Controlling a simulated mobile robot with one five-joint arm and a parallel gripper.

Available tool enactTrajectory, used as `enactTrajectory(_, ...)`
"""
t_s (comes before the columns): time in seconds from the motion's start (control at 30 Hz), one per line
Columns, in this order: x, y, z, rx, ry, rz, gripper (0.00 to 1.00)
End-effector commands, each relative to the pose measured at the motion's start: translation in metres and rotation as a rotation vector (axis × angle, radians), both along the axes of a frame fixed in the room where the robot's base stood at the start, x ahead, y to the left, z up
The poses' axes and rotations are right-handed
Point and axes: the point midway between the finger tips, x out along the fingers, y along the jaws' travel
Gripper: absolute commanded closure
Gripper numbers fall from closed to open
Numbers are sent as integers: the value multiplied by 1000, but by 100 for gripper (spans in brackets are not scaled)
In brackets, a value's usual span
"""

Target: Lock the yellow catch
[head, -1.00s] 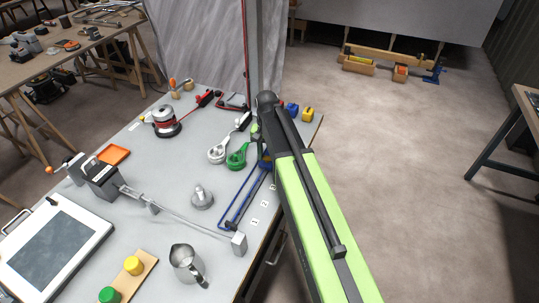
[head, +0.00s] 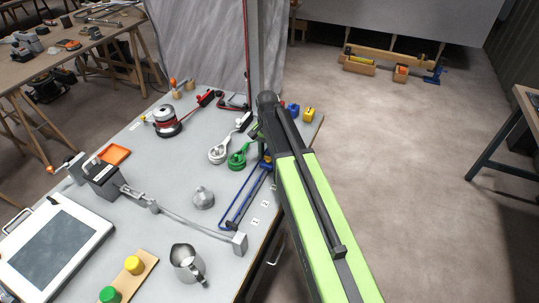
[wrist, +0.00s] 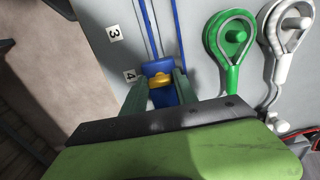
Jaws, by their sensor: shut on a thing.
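My gripper (wrist: 160,88) is shut on a small orange-yellow knob (wrist: 160,79) on a blue slider (wrist: 157,67). In the wrist view one dark green finger stands on each side of the knob. The slider sits on the blue rails (wrist: 163,25), beside the label 4. In the head view my arm covers most of the gripper and the far end of the blue rails (head: 238,198).

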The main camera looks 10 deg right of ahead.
Motion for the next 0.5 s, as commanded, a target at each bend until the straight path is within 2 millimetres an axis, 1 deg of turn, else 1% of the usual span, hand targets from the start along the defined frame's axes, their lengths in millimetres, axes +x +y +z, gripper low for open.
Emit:
enactTrajectory(0.03, 1, -1, 0, -1, -2, -2, 100)
enactTrajectory(0.07, 1, -1, 0, -1, -2, -2, 63)
enactTrajectory(0.2, 0, -1, 0, -1, -2, -1, 45)
enactTrajectory(0.5, 0, -1, 0, -1, 1, -1, 44)
